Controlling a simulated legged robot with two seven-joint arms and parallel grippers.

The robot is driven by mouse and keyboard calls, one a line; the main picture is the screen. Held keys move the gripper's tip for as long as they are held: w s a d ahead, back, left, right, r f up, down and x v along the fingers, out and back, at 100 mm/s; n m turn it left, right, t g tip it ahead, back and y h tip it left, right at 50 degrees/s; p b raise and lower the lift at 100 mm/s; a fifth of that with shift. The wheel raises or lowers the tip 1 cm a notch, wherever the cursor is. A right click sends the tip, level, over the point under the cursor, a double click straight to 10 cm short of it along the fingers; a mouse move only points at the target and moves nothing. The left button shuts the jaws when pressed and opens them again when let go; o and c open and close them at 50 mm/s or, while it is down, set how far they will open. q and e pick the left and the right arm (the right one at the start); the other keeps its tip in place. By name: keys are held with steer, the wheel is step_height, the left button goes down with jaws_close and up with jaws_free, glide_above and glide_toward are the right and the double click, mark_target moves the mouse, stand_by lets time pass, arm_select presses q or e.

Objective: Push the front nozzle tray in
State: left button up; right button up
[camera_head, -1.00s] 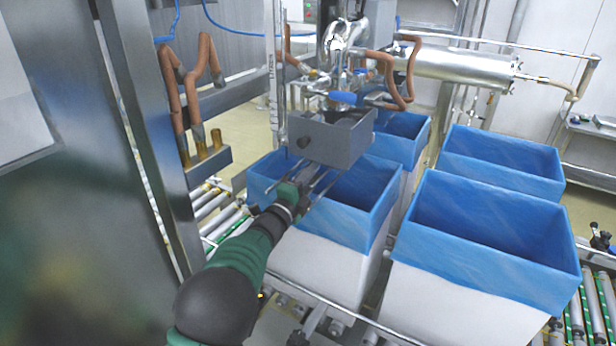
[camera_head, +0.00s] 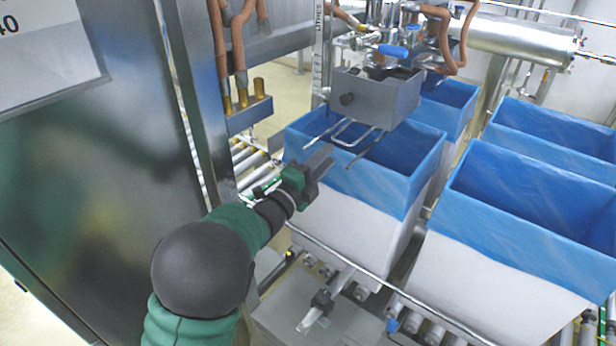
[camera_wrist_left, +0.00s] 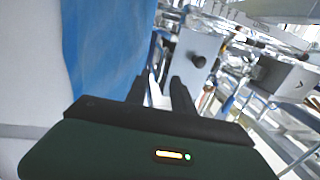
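The front nozzle tray (camera_head: 372,98) is a grey metal box with a black knob on its front face. It sits under the filling nozzle, above the near blue-lined box, with bent wire rails (camera_head: 345,132) sticking out below it toward me. My left gripper (camera_head: 322,158) is in front of and below the tray, apart from it, over the box's near-left rim. In the left wrist view its two dark fingers (camera_wrist_left: 162,88) are apart with nothing between them. A grey face with a black knob (camera_wrist_left: 199,61) shows beyond them. My right gripper is in neither view.
Boxes with blue liners stand close together; the near one (camera_head: 350,220) is beneath my gripper and another (camera_head: 510,245) is to its right. A steel post (camera_head: 195,90) and panel stand at left. A second grey knobbed unit (camera_wrist_left: 275,75) shows in the wrist view.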

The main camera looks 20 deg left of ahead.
arm_select(q)
steer(key=v, duration=0.6)
steer(key=shift+b, duration=0.4)
steer(key=shift+s+a, duration=0.1)
steer(key=shift+a, duration=0.05)
